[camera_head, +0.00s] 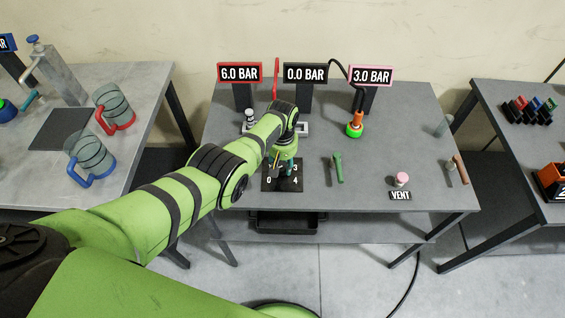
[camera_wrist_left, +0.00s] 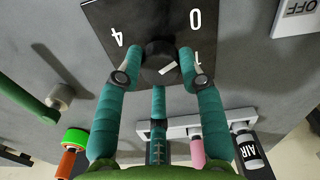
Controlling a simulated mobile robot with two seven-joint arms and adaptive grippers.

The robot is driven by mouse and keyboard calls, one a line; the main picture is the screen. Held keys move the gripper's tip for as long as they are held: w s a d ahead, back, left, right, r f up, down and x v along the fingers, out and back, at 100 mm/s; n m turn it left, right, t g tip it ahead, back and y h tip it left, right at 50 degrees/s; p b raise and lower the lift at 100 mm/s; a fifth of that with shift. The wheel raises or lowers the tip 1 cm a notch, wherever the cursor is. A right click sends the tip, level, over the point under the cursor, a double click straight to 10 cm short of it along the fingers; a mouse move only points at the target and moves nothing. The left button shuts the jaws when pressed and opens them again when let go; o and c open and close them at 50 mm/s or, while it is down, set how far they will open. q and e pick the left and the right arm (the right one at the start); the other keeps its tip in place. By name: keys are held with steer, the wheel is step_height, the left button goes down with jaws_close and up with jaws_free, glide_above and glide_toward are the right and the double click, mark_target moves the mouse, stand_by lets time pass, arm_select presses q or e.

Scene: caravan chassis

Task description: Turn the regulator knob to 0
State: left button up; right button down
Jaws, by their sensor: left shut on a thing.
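The regulator knob (camera_wrist_left: 153,50) is a dark round knob with a white mark, on a black dial plate (camera_wrist_left: 100,12). In the left wrist view the plate's 4, 0 and 1 show, and the white bar slants beside the 1. In the head view my left gripper (camera_head: 284,166) hides the knob. My right gripper is not in view.
Signs behind the dial read 6.0 BAR (camera_head: 240,72), 0.0 BAR (camera_head: 305,73) and 3.0 BAR (camera_head: 371,76). A green lever (camera_head: 338,167) stands right of the dial. Further right is a pink VENT button (camera_head: 401,179).

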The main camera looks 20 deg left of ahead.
mark_target(282, 165)
arm_select(q)
steer(key=shift+n, duration=0.5)
steer(key=o, duration=1.1)
steer(key=shift+a, duration=0.1)
steer(key=shift+o, duration=0.2)
step_height(282, 165, up, 12)
